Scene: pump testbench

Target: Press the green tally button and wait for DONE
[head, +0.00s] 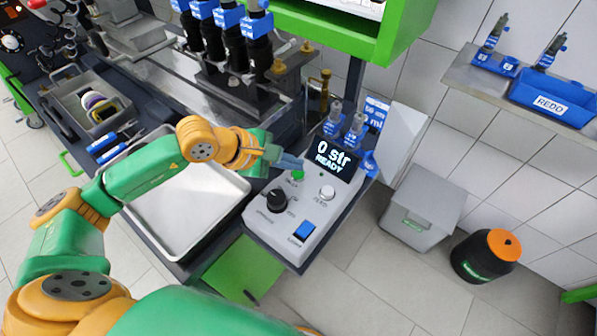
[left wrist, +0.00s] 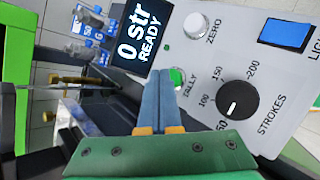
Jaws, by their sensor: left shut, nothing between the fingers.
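The grey control box (head: 318,218) carries the green tally button (head: 298,175), which also shows in the left wrist view (left wrist: 177,78). Its display (head: 333,160) reads "0 str READY", also legible in the left wrist view (left wrist: 136,36). My left gripper (head: 299,163) is shut and empty, with its blue fingers together. In the left wrist view the fingertips (left wrist: 164,74) overlap the button's left edge. I cannot tell whether they touch it. My right gripper is not in view.
A black strokes knob (head: 277,200), a white zero button (head: 327,192) and a blue light switch (head: 305,230) share the panel. Bottles (head: 354,130) stand behind the display. A metal tray (head: 185,215) lies to the left under my arm.

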